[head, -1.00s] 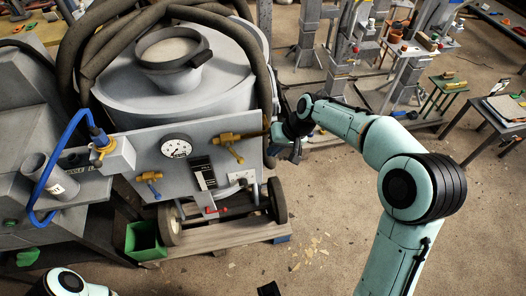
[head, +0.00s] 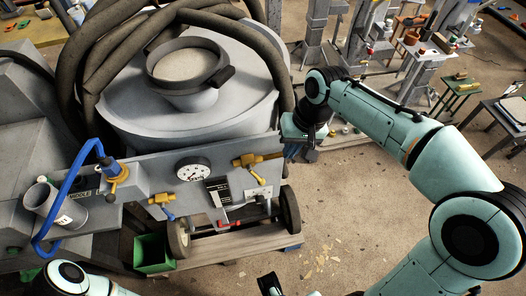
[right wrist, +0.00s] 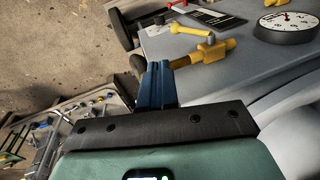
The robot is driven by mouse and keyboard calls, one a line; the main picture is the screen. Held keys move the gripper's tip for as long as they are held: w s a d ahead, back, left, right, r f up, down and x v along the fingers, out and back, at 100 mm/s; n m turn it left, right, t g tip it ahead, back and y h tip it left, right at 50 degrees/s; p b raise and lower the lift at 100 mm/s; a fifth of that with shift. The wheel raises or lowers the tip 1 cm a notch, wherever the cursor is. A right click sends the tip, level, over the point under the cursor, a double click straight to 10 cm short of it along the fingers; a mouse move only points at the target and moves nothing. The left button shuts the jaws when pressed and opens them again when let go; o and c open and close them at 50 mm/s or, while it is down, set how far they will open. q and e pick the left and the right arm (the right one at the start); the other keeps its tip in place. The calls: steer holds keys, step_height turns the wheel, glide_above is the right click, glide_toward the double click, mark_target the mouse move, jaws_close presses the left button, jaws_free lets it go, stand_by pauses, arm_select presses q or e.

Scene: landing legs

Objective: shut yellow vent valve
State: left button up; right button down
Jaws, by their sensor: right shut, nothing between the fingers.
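The vent valve (head: 258,160) has a brass-coloured body on the upper right of the grey front panel (head: 216,220). Its yellow lever (head: 257,178) hangs down and slightly right in the head view. The valve (right wrist: 207,52) and lever (right wrist: 190,31) also show in the right wrist view. My right gripper (head: 306,153) is just right of the valve's outer end. In the right wrist view its blue fingers (right wrist: 157,82) are shut and empty, overlapping the outer end of the brass body; contact cannot be told. A dark part, probably my left gripper (head: 269,285), shows at the bottom edge.
A second brass valve (head: 161,199) has a blue lever. A gauge (head: 193,169) and black label (head: 218,190) sit on the panel. A green bin (head: 153,254) stands below.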

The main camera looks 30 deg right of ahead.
steer(key=b, duration=0.2)
glide_toward(261, 180)
steer(key=s+d+f, duration=0.1)
steer(key=d+f, duration=0.2)
steer(key=f, duration=0.2)
steer(key=shift+w+a+f, duration=0.2)
steer(key=shift+w+a, duration=0.1)
steer(key=shift+a, duration=0.25)
steer(key=shift+w+a+f, duration=0.2)
steer(key=shift+w+a, duration=0.05)
steer(key=shift+a, duration=0.35)
steer(key=shift+w+a+f, duration=0.2)
steer(key=shift+w+a, duration=0.1)
steer(key=shift+a, duration=0.25)
steer(key=shift+w+a+f, duration=0.15)
steer(key=shift+a+f, duration=0.55)
steer(key=shift+f, duration=0.1)
steer(key=shift+d, duration=0.2)
